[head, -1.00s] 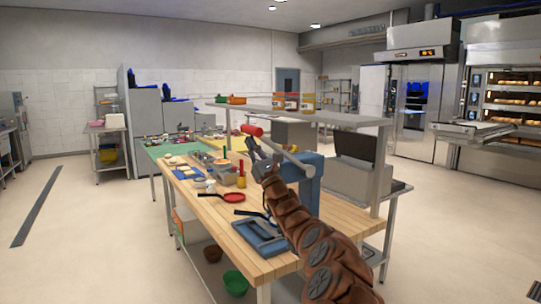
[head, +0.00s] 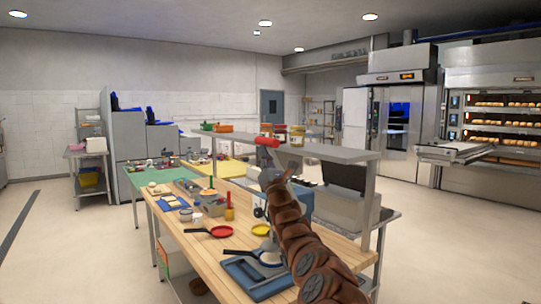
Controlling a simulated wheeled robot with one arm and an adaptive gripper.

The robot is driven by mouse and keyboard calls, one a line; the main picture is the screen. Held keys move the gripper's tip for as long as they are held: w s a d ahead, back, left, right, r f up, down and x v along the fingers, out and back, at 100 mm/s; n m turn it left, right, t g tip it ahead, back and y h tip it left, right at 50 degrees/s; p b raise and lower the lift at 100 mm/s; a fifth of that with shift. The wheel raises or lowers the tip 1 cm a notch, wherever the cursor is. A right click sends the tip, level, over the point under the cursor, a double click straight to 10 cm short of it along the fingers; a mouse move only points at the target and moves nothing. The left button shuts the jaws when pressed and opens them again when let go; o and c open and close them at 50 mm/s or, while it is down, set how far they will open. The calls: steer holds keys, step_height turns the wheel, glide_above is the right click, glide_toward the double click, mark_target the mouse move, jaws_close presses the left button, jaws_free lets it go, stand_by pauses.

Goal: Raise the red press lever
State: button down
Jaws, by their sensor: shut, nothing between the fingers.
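The red lever handle (head: 268,141) shows as a short cylinder above the worktable, in front of the raised shelf. The rest of the lever is mostly hidden behind my arm. The blue press body (head: 305,203) shows only in part on both sides of my arm. My gripper (head: 266,163) is shut and empty, just below the red handle. I cannot tell whether it touches the handle or the lever bar. The blue base plate (head: 240,270) lies on the wooden table, with a pale round pan (head: 268,258) with a dark handle over it.
The wooden worktable (head: 205,258) carries a red pan (head: 221,231), a yellow dish (head: 261,229), trays and food. A grey raised shelf (head: 335,153) holds jars behind the lever. Deck ovens (head: 500,120) stand at the right. Open floor (head: 100,240) lies to the left.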

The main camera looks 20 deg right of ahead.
steer(key=shift+d+r+m+h, duration=0.3)
steer(key=shift+d+r+h, duration=0.2)
steer(key=shift+d+r, duration=0.15)
steer(key=shift+f, duration=0.1)
steer(key=s+a+f+b, duration=0.4)
steer(key=s+f+b, duration=0.3)
steer(key=f, duration=0.3)
steer(key=shift+s, duration=0.7)
steer(key=shift+a+f, duration=0.1)
stand_by(0.4)
